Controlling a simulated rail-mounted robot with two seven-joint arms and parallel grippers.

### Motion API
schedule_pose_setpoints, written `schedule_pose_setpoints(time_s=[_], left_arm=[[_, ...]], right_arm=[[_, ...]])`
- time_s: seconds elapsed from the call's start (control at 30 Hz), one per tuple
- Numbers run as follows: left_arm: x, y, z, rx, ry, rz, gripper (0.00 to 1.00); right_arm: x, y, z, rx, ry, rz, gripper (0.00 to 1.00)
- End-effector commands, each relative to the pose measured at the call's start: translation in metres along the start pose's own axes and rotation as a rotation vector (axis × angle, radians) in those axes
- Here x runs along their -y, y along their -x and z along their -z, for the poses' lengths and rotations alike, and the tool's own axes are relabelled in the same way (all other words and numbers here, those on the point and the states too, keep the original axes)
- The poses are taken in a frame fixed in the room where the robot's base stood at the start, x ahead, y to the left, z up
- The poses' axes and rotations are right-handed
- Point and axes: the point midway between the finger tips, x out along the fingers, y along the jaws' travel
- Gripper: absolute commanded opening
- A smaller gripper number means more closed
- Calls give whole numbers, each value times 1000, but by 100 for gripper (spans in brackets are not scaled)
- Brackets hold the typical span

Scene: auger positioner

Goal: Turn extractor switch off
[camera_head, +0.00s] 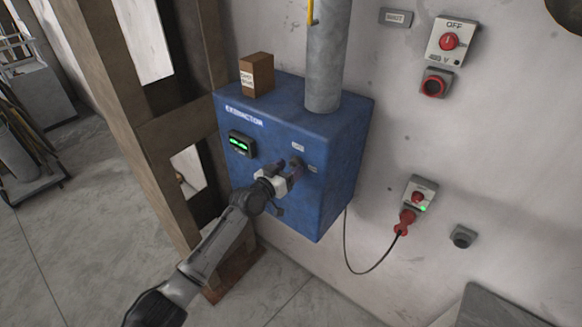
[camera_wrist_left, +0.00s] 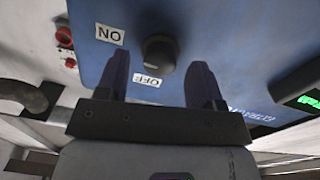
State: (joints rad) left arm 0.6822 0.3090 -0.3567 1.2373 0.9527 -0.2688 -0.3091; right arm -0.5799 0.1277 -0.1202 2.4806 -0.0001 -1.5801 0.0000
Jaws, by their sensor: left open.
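The extractor (camera_head: 330,160) is a blue box on the wall with a white "EXTRACTOR" label. Its switch is a dark round knob (camera_head: 296,162) on the front face; in the left wrist view the knob (camera_wrist_left: 159,52) sits between an "ON" label (camera_wrist_left: 110,34) and an "OFF" label (camera_wrist_left: 147,80). My left gripper (camera_head: 290,170) is open at the front face. In the left wrist view its two fingers (camera_wrist_left: 160,80) are spread, with the knob just beyond and between their tips. I cannot tell whether they touch it. My right gripper is not in view.
A lit green display (camera_head: 240,144) is on the box's front. A small brown carton (camera_head: 257,74) and a grey pipe (camera_head: 327,60) stand on top. A wooden post is on the left. A red plug and cable hang from a wall socket (camera_head: 418,198) at right.

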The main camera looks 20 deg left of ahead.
Motion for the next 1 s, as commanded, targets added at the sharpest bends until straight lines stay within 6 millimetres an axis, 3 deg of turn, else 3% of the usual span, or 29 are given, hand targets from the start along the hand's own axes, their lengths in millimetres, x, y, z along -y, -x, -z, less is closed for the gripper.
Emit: schedule_pose_setpoints(time_s=[0.2,0.57,1.0], left_arm=[[0,-12,0,1,1,0,61],[0,-14,0,1,-1,1,61],[0,-14,0,1,-1,1,21]], right_arm=[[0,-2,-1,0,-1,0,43],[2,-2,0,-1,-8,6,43],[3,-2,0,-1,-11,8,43]])
